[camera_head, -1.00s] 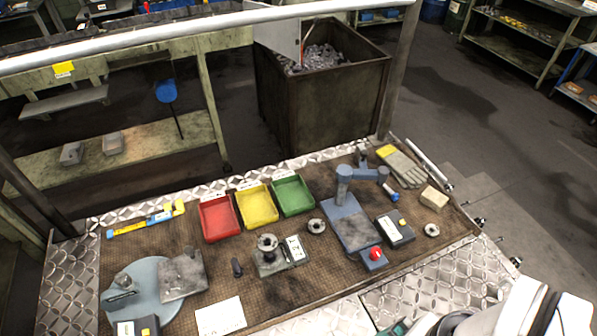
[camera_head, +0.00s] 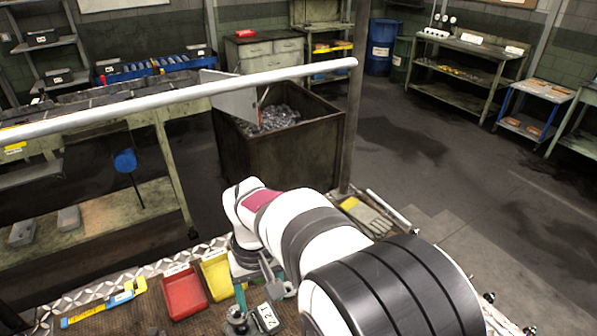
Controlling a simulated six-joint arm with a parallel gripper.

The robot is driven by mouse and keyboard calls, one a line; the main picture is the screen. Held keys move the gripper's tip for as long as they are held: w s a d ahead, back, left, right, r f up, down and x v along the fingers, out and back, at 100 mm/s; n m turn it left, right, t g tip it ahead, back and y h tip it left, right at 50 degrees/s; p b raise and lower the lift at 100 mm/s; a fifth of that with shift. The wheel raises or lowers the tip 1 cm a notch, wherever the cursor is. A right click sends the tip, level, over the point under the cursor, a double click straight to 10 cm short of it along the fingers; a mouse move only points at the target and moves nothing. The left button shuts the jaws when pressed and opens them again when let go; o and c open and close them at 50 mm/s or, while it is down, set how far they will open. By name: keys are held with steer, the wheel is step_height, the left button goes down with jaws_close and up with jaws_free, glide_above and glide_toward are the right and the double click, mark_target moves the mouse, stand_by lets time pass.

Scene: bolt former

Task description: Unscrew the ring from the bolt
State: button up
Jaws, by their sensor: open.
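The bolt stand (camera_head: 237,323) shows at the bottom edge of the head view. The ring on its bolt is small and dark here, and I cannot tell it clearly from the bolt. A numbered white label (camera_head: 267,317) sits just to its right. My gripper (camera_head: 258,292) points down from my white arm, with teal fingers spread apart. The left finger reaches down close to the top of the bolt stand. I cannot tell whether it touches. No ring shows between the fingers.
A red bin (camera_head: 184,293) and a yellow bin (camera_head: 216,276) stand left of my gripper. A yellow-and-blue tool (camera_head: 104,303) lies at the far left. Gloves (camera_head: 366,217) lie behind my arm. My arm hides the table's right part. A large metal crate (camera_head: 280,150) stands beyond.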

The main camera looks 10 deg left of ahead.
steer(key=n, duration=0.2)
glide_above(238, 316)
step_height(238, 316, down, 4)
steer(key=shift+d+r, duration=0.1)
steer(key=shift+r, duration=0.15)
step_height(238, 316, down, 4)
steer(key=shift+r, duration=0.15)
steer(key=shift+f, duration=0.5)
